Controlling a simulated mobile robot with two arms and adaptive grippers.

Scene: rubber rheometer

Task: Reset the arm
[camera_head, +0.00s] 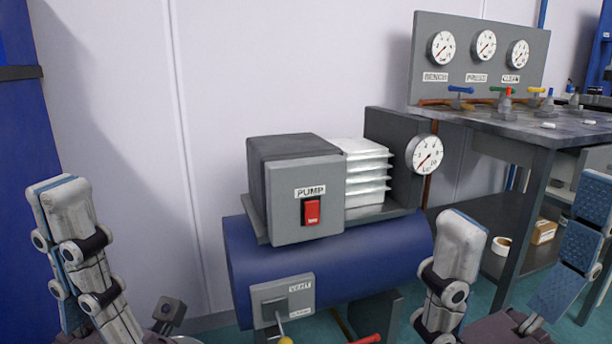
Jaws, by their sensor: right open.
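The task names an arm, and both my grippers show in the head view. My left gripper (66,205) is at the lower left, fingers pointing up, left of the pump unit. Its fingers overlap in this view, so I cannot tell its opening; nothing shows in it. My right gripper (525,225) is at the lower right, in front of the bench. Its fingers are spread wide with blue pads showing, and it is open and empty. Both wrists are cut off by the bottom edge.
A pump box (305,205) with a red switch (312,211) sits on a blue tank (330,265). A vent box (283,297) has a yellow-tipped lever. A bench (500,125) with a gauge panel (470,60) stands right. Blank wall lies behind.

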